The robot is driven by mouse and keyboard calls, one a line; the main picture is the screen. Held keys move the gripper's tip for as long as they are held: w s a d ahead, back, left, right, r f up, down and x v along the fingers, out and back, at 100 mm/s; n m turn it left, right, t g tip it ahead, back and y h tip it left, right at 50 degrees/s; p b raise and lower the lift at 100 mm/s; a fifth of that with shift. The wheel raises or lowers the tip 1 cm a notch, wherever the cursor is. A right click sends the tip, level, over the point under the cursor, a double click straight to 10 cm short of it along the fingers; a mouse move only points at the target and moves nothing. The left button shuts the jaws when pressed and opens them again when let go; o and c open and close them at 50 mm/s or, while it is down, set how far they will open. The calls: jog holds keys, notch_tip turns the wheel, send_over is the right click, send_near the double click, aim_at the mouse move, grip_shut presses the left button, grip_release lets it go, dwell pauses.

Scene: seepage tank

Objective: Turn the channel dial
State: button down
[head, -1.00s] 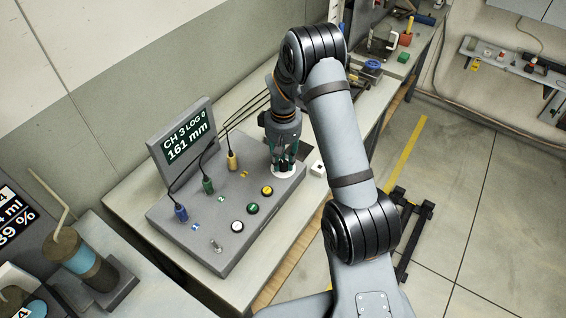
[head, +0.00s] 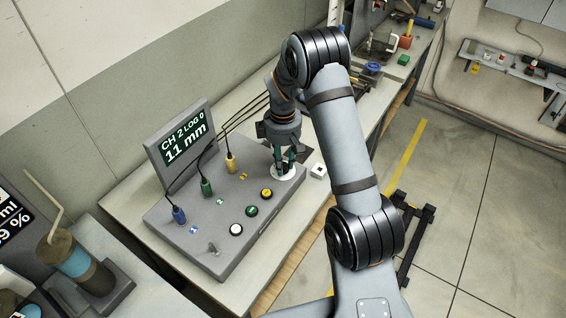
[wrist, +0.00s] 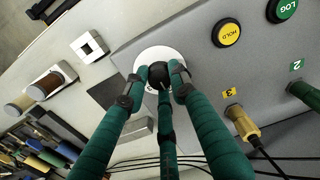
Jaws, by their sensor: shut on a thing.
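The channel dial (wrist: 160,72) is a black knob on a white round plate on the sloped grey console (head: 215,235). In the head view the white plate (head: 288,172) shows at the console's right end, and my gripper hides most of the knob. My gripper (head: 285,160) points down over the dial. In the wrist view the green fingers of my gripper (wrist: 160,78) are closed around the black knob. The console's screen (head: 184,138) reads "CH 2 LOG 0" and "11 mm".
Yellow HOLD (wrist: 228,32), green LOG (wrist: 282,8) and white (head: 236,229) buttons and a small toggle (head: 213,248) lie on the console. Blue (head: 178,214), green (head: 206,187) and yellow (head: 231,162) plugs with cables stand behind. A white square block (head: 318,170) sits just right of the dial.

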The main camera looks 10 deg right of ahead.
jog(key=shift+w+a+r, duration=0.1)
jog(key=shift+w, duration=0.05)
jog(key=c, duration=1.8)
grip_release()
jog(key=shift+c, duration=0.2)
jog(key=o, duration=0.4)
notch_tip(320, 180, up, 12)
